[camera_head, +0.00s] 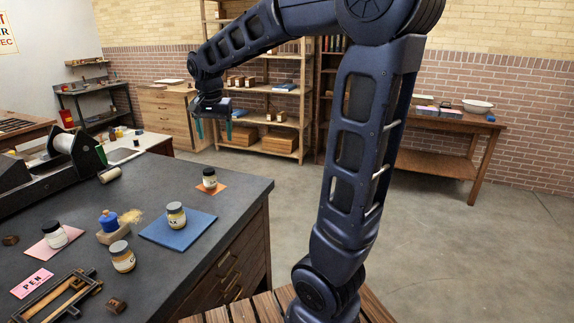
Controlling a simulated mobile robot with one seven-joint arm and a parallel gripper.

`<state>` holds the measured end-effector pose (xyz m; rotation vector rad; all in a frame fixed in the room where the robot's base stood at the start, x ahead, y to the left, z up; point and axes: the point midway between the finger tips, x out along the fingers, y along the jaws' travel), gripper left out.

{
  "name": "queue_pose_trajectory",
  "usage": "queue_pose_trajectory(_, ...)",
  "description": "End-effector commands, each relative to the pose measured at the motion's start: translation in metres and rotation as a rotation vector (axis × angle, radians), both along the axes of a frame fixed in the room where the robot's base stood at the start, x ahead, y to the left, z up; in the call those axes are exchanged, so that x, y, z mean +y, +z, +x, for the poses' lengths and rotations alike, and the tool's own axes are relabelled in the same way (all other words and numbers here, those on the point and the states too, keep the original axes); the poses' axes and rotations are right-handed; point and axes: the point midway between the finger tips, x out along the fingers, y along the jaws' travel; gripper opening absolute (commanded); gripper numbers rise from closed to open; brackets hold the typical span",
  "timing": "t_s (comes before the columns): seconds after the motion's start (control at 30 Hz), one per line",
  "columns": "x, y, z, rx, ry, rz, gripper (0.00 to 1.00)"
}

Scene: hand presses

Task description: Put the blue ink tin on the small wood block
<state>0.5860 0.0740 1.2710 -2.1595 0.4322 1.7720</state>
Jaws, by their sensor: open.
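A small blue container (109,219), the only thing on the bench that looks like the blue ink tin, stands upright at the bench's middle left. It appears to rest on or just behind a pale wood block (113,236); I cannot tell which. Two small dark brown blocks also lie on the bench, one at the left edge (10,240) and one near the front (116,304). My gripper (214,129) is open and empty, its teal fingers pointing down. It is raised in the air, well apart from the blue container.
A yellowish tuft (131,216) adjoins the blue container. A wooden frame (62,299) lies in front.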

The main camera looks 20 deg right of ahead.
Motion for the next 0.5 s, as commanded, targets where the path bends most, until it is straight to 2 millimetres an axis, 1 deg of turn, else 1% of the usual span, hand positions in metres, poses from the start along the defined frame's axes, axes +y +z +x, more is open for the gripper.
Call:
queue_pose_trajectory(0.03,-0.017,0.003,-0.013,-0.011,0.018,0.005,0.71)
queue_pose_trajectory(0.2,-0.061,0.004,-0.053,-0.045,0.108,0.009,0.71)
queue_pose_trajectory(0.37,-0.094,-0.001,-0.094,-0.085,0.193,0.001,0.71)
queue_pose_trajectory(0.5,-0.118,-0.011,-0.13,-0.12,0.263,-0.017,0.71)
